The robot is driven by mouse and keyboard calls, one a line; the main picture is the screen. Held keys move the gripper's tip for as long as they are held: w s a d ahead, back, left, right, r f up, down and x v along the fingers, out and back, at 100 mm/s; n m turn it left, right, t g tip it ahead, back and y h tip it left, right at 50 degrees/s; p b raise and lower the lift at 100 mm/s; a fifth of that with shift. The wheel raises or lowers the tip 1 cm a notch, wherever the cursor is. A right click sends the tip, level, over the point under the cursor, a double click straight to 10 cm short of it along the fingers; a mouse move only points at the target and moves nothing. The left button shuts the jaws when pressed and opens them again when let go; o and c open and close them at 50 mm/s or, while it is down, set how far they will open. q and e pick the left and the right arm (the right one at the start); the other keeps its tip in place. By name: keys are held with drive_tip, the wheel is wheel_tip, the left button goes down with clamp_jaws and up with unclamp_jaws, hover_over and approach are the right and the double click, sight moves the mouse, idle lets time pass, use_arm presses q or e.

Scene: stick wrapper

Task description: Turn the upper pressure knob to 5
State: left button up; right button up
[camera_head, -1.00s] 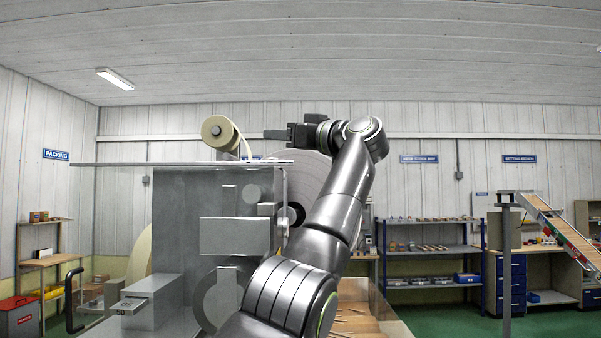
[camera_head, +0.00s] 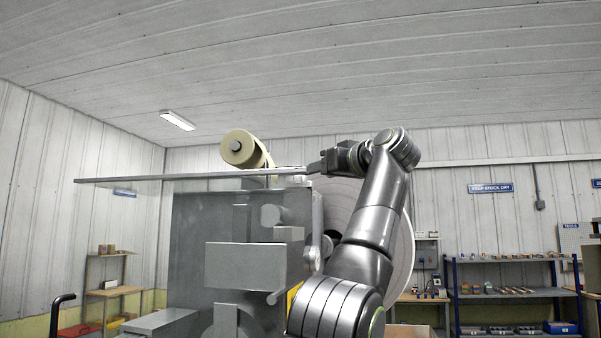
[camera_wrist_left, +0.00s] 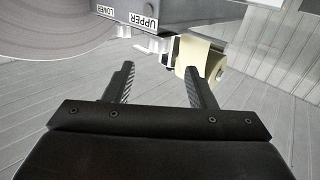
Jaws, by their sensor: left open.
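The wrapper machine (camera_head: 190,245) is a grey block under a thin flat plate (camera_head: 130,179). My left gripper (camera_head: 312,168) is beside the plate's right end, at about its height; I cannot tell whether they touch. In the left wrist view its two black fingers (camera_wrist_left: 158,84) are apart with nothing between them. A grey panel (camera_wrist_left: 185,10) above them carries white labels, LOWER (camera_wrist_left: 105,11) and UPPER (camera_wrist_left: 143,20). I cannot make out the upper pressure knob or its scale. My right gripper is not in view.
A cream roll (camera_head: 237,147) sits above the plate, left of the gripper; it also shows in the left wrist view (camera_wrist_left: 200,55), near the right finger. A large pale disc (camera_head: 402,250) stands behind my arm. Shelves (camera_head: 515,290) stand far off at the right.

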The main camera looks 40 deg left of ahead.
sight(300, 177)
use_arm(q)
drive_tip(key=p+x, duration=0.1)
drive_tip(key=x, duration=0.2)
drive_tip(key=p+x, duration=0.1)
drive_tip(key=x, duration=0.2)
drive_tip(key=shift+w+r+p, duration=0.15)
drive_tip(key=shift+w+p, duration=0.1)
drive_tip(key=shift+p, duration=0.05)
drive_tip(key=x, duration=0.1)
drive_tip(key=p+x, duration=0.1)
drive_tip(key=x, duration=0.1)
drive_tip(key=shift+s, duration=0.25)
drive_tip(key=shift+w+a+f+p, duration=0.2)
drive_tip(key=shift+w+a+p, duration=0.05)
drive_tip(key=shift+a+p, duration=0.05)
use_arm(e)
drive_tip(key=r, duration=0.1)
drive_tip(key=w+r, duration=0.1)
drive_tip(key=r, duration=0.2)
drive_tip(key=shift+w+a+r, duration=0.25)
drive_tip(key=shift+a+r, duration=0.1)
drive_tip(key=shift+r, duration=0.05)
